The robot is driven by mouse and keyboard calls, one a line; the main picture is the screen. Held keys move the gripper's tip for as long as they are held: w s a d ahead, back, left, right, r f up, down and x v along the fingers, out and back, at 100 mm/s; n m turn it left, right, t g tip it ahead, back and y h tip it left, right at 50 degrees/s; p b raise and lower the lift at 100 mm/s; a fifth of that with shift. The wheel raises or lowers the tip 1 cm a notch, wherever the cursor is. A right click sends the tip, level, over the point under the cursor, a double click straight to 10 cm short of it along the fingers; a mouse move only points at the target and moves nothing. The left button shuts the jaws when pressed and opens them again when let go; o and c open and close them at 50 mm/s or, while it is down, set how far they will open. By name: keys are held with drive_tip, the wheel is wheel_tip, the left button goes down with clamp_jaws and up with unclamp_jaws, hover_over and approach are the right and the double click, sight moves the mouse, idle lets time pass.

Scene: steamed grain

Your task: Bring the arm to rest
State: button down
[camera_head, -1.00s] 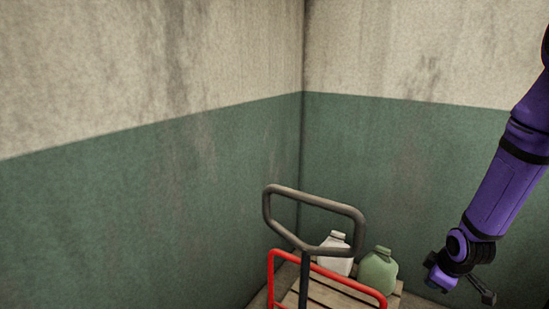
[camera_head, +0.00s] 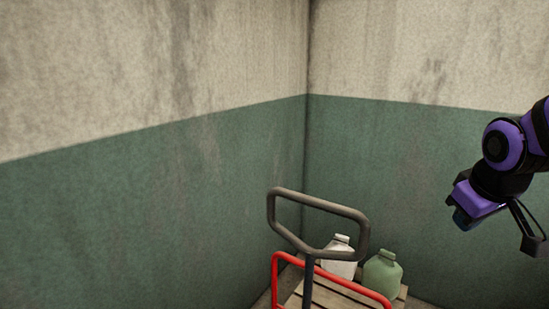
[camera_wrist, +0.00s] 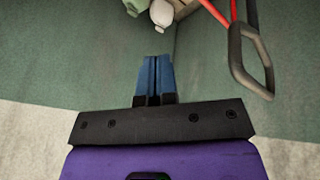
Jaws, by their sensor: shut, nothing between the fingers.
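My arm is purple and black and reaches in from the right edge of the head view. My gripper (camera_head: 461,218) hangs in the air before the green part of the wall, above and right of the jugs. In the wrist view its blue fingers (camera_wrist: 153,78) lie side by side, shut, with nothing between them. Nothing touches the gripper in either view.
A trolley with a grey handle (camera_head: 318,225) and red rail (camera_head: 340,281) stands in the room corner. A white jug (camera_head: 340,262) and a green jug (camera_head: 381,273) stand on its slatted deck. Walls (camera_head: 150,210) close in behind; air around the gripper is free.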

drive_tip(key=s+a+r+m, duration=0.1)
drive_tip(key=s+a+r, duration=0.1)
drive_tip(key=s, duration=0.4)
drive_tip(key=s+a+r+m+y, duration=0.1)
drive_tip(key=s+a+r+m, duration=0.1)
drive_tip(key=s+r, duration=0.3)
drive_tip(key=shift+s+r, duration=0.25)
drive_tip(key=shift+s, duration=0.3)
